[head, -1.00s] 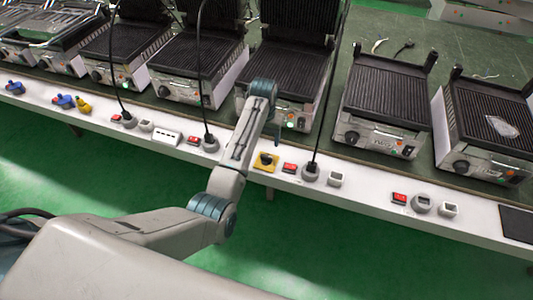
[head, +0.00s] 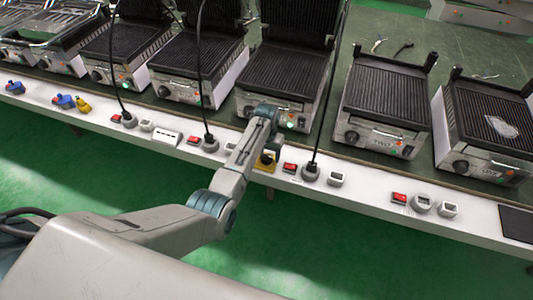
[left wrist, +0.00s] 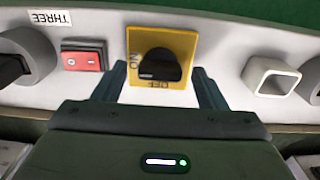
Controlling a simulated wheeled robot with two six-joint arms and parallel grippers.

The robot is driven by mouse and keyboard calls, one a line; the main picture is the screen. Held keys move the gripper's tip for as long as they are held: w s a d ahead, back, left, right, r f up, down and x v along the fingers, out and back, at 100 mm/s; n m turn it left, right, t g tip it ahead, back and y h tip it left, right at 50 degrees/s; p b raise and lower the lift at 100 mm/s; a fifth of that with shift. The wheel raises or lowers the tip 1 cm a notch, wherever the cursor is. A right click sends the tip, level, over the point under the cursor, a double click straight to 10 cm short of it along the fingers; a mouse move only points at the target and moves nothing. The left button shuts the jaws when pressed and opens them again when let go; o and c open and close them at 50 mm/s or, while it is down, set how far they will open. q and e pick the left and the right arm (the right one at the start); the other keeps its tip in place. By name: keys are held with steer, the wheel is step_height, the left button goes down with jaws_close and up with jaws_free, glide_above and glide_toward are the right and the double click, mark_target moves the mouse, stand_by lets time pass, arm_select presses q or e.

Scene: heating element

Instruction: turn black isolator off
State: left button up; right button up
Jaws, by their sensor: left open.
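The black isolator (left wrist: 159,66) is a black rotary knob on a yellow square plate marked ON and OFF, upside down in the left wrist view. In the head view the black isolator (head: 267,158) sits on the white strip at the table's front edge, partly behind my left arm. My left gripper (left wrist: 163,75) is open, with one finger on each side of the yellow plate. I cannot tell whether the fingers touch it. In the head view the fingers are hidden by the arm. My right gripper is not in view.
A red switch (left wrist: 84,56) is close beside one finger, and a white square socket (left wrist: 268,75) is beside the other. Several contact grills, such as the one marked TWO (head: 383,105), stand behind the strip. A black cable (head: 325,100) hangs to a round socket right of the isolator.

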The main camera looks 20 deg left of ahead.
arm_select(q)
steer(key=c, duration=1)
